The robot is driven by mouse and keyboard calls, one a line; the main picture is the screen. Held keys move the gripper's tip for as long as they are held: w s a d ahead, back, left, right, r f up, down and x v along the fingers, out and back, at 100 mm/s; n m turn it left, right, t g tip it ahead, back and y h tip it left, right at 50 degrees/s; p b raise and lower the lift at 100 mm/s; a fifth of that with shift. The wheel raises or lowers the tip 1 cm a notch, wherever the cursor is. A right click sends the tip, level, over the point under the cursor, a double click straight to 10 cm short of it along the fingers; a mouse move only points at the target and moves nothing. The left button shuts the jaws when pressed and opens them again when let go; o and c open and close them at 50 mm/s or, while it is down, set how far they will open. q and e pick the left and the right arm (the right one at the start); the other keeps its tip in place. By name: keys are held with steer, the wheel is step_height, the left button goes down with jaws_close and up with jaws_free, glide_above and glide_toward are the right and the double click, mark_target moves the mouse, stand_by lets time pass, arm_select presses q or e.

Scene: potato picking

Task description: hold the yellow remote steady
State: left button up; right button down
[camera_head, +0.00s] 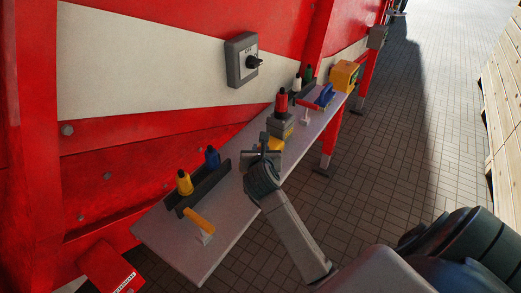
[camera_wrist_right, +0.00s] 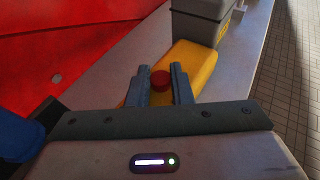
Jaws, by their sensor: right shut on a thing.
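The yellow remote (camera_wrist_right: 196,66) lies between the two fingers of my right gripper (camera_wrist_right: 159,88) in the right wrist view, and its red round button faces up between the fingertips. In the head view, a small part of the remote (camera_head: 276,144) shows beside my right gripper (camera_head: 262,152), which is over the shelf. My right gripper is shut on the remote. I cannot tell whether the remote touches the shelf. The gripper hides part of it. My left gripper is not in view.
The narrow grey shelf (camera_head: 225,235) runs along a red and white machine wall. A yellow bottle (camera_head: 184,183) and a blue bottle (camera_head: 212,158) stand in a dark rack nearer me.

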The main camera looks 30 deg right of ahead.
steer(key=shift+s+f, duration=0.1)
steer(key=shift+f, duration=0.35)
steer(key=c, duration=1.2)
jaws_free()
steer(key=shift+s, duration=0.1)
steer(key=shift+s+a, duration=0.2)
steer(key=r+v, duration=0.1)
steer(key=v, duration=1)
